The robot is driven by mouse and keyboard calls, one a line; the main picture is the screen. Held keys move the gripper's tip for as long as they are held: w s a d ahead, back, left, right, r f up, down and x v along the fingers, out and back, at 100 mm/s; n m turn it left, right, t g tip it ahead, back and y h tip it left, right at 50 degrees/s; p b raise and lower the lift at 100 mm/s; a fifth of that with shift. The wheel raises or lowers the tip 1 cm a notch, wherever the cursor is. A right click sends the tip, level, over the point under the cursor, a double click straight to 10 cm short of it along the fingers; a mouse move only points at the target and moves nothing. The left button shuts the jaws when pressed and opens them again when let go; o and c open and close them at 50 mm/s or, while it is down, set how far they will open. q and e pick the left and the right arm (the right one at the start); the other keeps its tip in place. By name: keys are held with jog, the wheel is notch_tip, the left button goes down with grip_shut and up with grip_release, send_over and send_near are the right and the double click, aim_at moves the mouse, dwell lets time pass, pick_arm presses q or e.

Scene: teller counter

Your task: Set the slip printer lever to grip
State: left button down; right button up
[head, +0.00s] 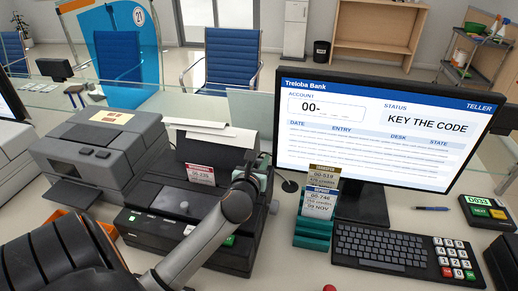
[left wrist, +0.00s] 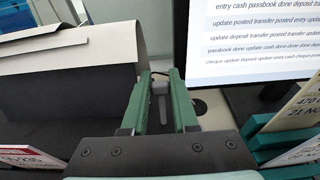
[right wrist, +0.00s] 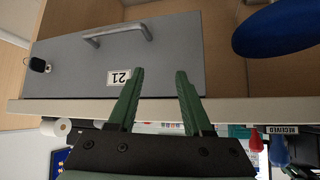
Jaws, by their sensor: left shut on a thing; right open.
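The slip printer (head: 190,200) is a dark box with white paper at its top, in the middle of the counter. Its lever (left wrist: 159,88), a grey upright piece, shows in the left wrist view between the green fingers of my left gripper (left wrist: 160,82). That gripper is shut on the lever. In the head view my left gripper (head: 258,168) is at the printer's right side, and the lever is hidden there. My right gripper (right wrist: 160,73) is open and empty in the right wrist view, facing a grey drawer front (right wrist: 110,60) labelled 21.
The monitor (head: 385,130) stands right of the printer. A grey machine (head: 100,150) is at the left. A counter edge (right wrist: 250,108) crosses the right wrist view.

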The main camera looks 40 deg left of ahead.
pick_arm(q)
jog(key=shift+w+a+r+g+p, duration=0.2)
jog(key=shift+r+g+p, duration=0.15)
jog(key=shift+p, duration=0.65)
jog(key=shift+w+f+g+h+p, duration=0.1)
jog(key=shift+f+g+h+p, duration=0.15)
jog(key=shift+h+p, duration=0.1)
jog(key=shift+w+f, duration=0.1)
jog(key=shift+f, duration=0.1)
jog(key=shift+f+g, duration=0.1)
jog(key=shift+g, duration=0.2)
pick_arm(e)
jog(key=r, duration=0.4)
jog(key=shift+w+a+r, duration=0.1)
jog(key=shift+w+r, duration=0.1)
pick_arm(q)
jog(key=c, duration=0.7)
grip_release()
pick_arm(e)
jog(key=shift+w, duration=0.1)
